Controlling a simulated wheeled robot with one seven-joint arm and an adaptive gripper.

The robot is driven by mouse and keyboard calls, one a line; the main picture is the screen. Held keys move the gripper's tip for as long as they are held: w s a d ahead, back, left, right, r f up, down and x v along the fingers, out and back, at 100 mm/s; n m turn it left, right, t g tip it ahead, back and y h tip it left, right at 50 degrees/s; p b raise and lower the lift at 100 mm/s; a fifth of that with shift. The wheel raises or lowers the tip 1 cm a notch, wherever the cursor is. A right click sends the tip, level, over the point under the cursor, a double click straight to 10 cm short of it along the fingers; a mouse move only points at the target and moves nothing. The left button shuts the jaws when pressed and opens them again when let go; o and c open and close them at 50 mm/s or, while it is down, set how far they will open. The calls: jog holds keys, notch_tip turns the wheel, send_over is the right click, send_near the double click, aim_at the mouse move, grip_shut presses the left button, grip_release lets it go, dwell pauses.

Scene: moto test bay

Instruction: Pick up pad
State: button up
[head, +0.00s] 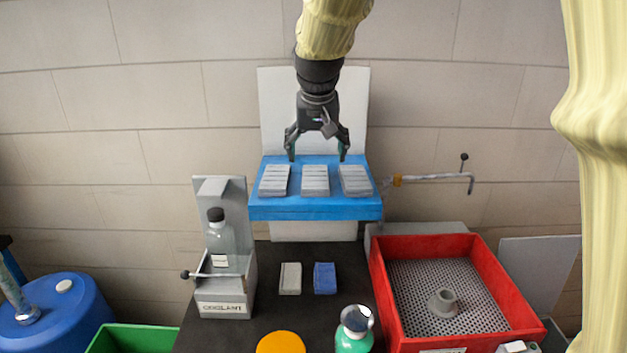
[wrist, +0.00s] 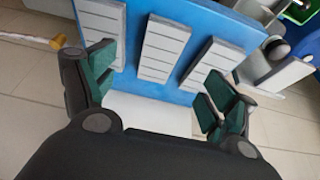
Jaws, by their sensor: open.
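Three light grey ribbed pads lie side by side on a blue shelf (head: 315,208) against the wall: a left pad (head: 274,181), a middle pad (head: 315,180) and a right pad (head: 354,180). My gripper (head: 317,154) hangs above the back of the shelf, its fingers spread wide and pointing down, with nothing between them. In the wrist view, my gripper (wrist: 158,78) has its two green-padded fingers apart. The middle pad (wrist: 163,48) lies between and beyond them, with the other pads (wrist: 100,18) and (wrist: 212,62) to its sides.
A dark table (head: 306,311) below holds a grey block (head: 290,278), a blue block (head: 325,279), an orange disc (head: 281,343) and a green bottle (head: 353,335). A bottle in a coolant holder (head: 226,305) stands left. A red tray (head: 391,315) is right; a lever (head: 430,178) juts beside the shelf.

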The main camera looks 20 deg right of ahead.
aim_at(315, 179)
jog(key=x, duration=0.4)
jog(key=shift+w+a+p, duration=0.15)
jog(key=shift+p, duration=0.25)
jog(key=shift+f+p, duration=0.35)
jog(key=shift+p, duration=0.05)
jog(key=shift+p+x, duration=1)
jog(key=shift+x, duration=1.25)
jog(key=shift+f, duration=0.1)
jog(key=shift+c, duration=0.2)
jog(key=c, duration=0.8)
